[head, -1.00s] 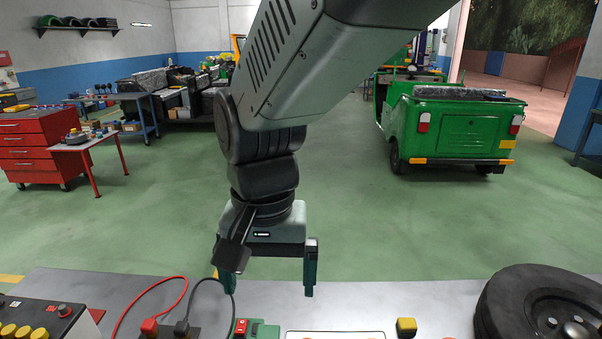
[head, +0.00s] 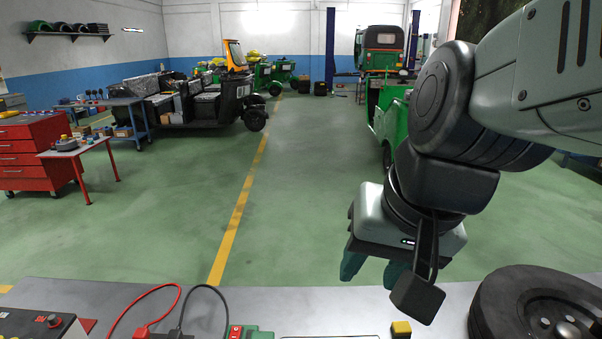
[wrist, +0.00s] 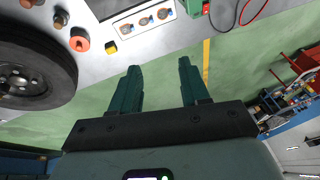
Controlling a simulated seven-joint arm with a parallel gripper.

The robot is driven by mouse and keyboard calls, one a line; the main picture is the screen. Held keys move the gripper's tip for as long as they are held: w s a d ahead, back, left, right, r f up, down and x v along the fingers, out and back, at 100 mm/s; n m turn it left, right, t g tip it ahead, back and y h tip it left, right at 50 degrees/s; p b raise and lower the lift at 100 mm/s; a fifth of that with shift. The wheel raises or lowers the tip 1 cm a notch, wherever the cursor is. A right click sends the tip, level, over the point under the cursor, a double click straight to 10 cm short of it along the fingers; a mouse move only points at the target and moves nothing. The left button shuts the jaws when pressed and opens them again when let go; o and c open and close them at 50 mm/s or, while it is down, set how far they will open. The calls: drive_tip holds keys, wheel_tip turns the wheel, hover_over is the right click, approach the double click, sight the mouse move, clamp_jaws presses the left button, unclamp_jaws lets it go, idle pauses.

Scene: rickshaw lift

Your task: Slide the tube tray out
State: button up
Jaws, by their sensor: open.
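I cannot make out a tube tray for certain in either view. A white plate with several round metal parts (wrist: 147,20) lies on the grey bench in the wrist view; only its far edge shows at the bottom of the head view. My gripper (head: 375,270) is open and empty, raised above the bench in the head view, its fingers pointing down. In the wrist view my gripper's two dark green fingers (wrist: 158,68) are spread apart, with bench edge and green floor beyond them.
On the bench (head: 260,298) are a black wheel (head: 545,308) at right, a yellow block (head: 401,329), a green part with a red switch (head: 250,332), cables (head: 205,290) and a control box (head: 40,324). An orange ring (wrist: 79,40) shows in the wrist view.

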drive_tip(key=w+a+f+m+g, duration=0.1)
drive_tip(key=f+m, duration=0.1)
drive_tip(key=f, duration=0.2)
drive_tip(key=w+a+f+m+g+y, duration=0.1)
drive_tip(key=w+f+m, duration=0.1)
drive_tip(key=f, duration=0.2)
drive_tip(key=w+a+f+m+g+y, duration=0.1)
drive_tip(key=f, duration=0.3)
drive_tip(key=shift+w+a+m, duration=0.2)
drive_tip(key=shift+w+m, duration=0.2)
drive_tip(key=shift+c, duration=0.6)
drive_tip(key=a+f+m, duration=0.1)
drive_tip(key=f+m, duration=0.1)
drive_tip(key=f, duration=0.6)
drive_tip(key=s+a+f+m+g, duration=0.1)
drive_tip(key=f+m, duration=0.1)
drive_tip(key=f, duration=0.5)
drive_tip(key=s+a+f+m+g, duration=0.1)
drive_tip(key=f+m, duration=0.1)
drive_tip(key=f, duration=0.6)
drive_tip(key=shift+a+f, duration=0.15)
drive_tip(key=shift+f, duration=0.2)
clamp_jaws()
